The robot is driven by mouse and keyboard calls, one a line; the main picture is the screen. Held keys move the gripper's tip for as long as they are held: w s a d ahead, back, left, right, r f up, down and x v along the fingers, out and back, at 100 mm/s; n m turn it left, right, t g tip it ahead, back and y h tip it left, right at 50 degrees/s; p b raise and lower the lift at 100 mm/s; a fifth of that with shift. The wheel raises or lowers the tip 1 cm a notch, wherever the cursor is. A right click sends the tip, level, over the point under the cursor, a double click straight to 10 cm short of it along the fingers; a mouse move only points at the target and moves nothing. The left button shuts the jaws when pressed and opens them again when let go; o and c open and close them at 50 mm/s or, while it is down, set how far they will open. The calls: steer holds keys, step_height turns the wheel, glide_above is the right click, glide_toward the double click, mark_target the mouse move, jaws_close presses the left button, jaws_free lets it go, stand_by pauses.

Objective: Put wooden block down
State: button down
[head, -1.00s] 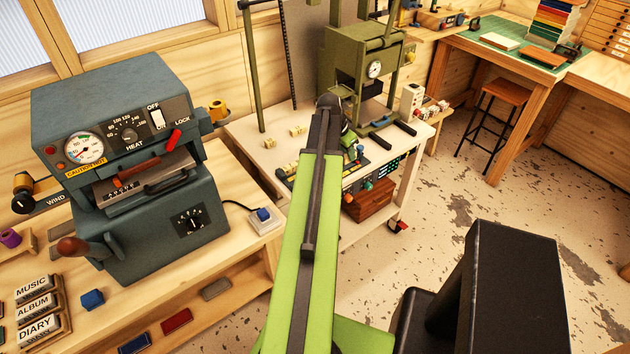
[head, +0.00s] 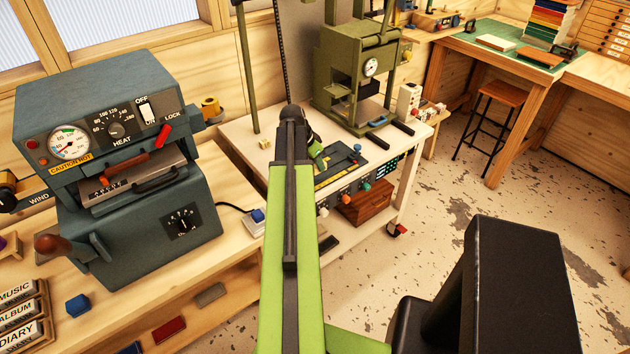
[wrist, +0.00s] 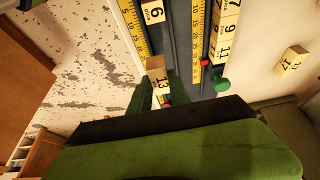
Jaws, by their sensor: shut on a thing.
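A small wooden block marked 13 (wrist: 158,77) sits between the two green fingertips of my gripper (wrist: 160,90) in the wrist view. My gripper is shut on it, over or beside the dark ruled tray (wrist: 182,30). I cannot tell whether the block touches the tray. In the head view my arm reaches over the white bench, and part of my gripper (head: 317,152) shows beside the dark tray (head: 345,165). The held block is hidden there by my arm.
In the wrist view, number blocks 6 (wrist: 153,11) and 9 (wrist: 224,24) lie on the tray, and block 17 (wrist: 292,62) lies on the bench to the right. A green press (head: 355,75) stands behind the tray. A blue-grey heat machine (head: 120,160) stands at left.

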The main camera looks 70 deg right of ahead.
steer(key=shift+w+d+f, duration=0.25)
steer(key=shift+w+f, duration=0.1)
steer(key=shift+w, duration=0.25)
step_height(320, 180, down, 4)
steer(key=b, duration=0.4)
steer(key=shift+f, duration=0.2)
steer(key=c, duration=1.2)
jaws_free()
steer(key=shift+r, duration=0.1)
steer(key=shift+c, duration=0.2)
steer(key=shift+r, duration=0.35)
steer(key=p+v, duration=1.1)
steer(key=shift+a+r, duration=0.25)
steer(key=shift+a, duration=0.05)
steer(key=shift+w, duration=0.15)
